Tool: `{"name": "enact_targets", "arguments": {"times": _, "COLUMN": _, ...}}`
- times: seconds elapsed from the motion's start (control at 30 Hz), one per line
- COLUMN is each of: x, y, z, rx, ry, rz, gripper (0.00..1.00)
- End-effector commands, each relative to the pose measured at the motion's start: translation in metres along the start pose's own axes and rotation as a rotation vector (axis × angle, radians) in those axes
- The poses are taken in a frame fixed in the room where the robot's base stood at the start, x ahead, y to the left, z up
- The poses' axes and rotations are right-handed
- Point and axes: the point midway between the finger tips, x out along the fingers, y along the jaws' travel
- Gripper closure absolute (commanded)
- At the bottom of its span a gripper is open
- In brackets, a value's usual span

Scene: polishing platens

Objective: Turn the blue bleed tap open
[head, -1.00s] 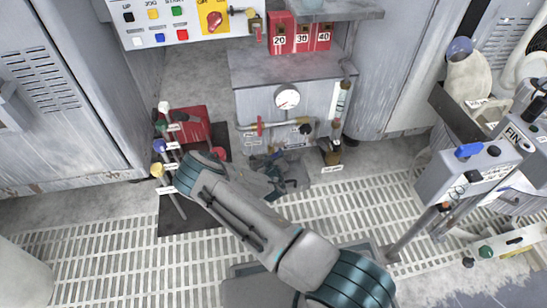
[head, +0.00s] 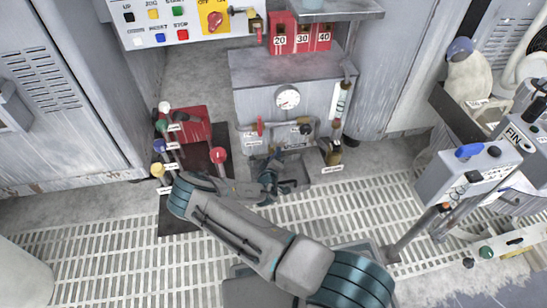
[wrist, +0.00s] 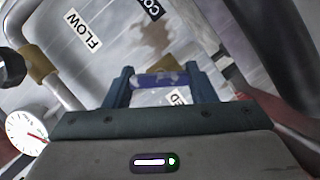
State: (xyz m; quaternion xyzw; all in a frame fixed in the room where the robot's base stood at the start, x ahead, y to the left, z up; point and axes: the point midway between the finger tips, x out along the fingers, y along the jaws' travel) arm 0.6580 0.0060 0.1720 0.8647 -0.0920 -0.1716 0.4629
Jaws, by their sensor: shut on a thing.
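The blue bleed tap (wrist: 158,79) shows in the wrist view as a scuffed blue-purple handle lying crosswise between my two fingers. My gripper (wrist: 161,84) is shut on it, one finger at each end. A partly hidden label ending in "ED" (wrist: 179,97) is just below the handle. In the head view my gripper (head: 277,170) is low at the front of the grey cabinet (head: 255,100), below its pipework. The tap cannot be made out there, and its stem is hidden.
A pressure gauge (head: 287,97) and a pipe with a red handle (head: 260,126) are above my gripper. Levers with coloured knobs, one red (head: 218,155), stand to the left. Slatted floor (head: 100,260) lies in front.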

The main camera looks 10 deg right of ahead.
Motion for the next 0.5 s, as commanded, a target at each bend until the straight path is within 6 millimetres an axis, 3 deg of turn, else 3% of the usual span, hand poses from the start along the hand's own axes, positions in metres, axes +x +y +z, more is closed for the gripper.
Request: {"name": "enact_targets", "arguments": {"times": 0.5, "x": -0.0006, "y": -0.0008, "z": 0.0023, "rx": -0.071, "ry": -0.005, "rz": 0.028, "gripper": 0.72}}
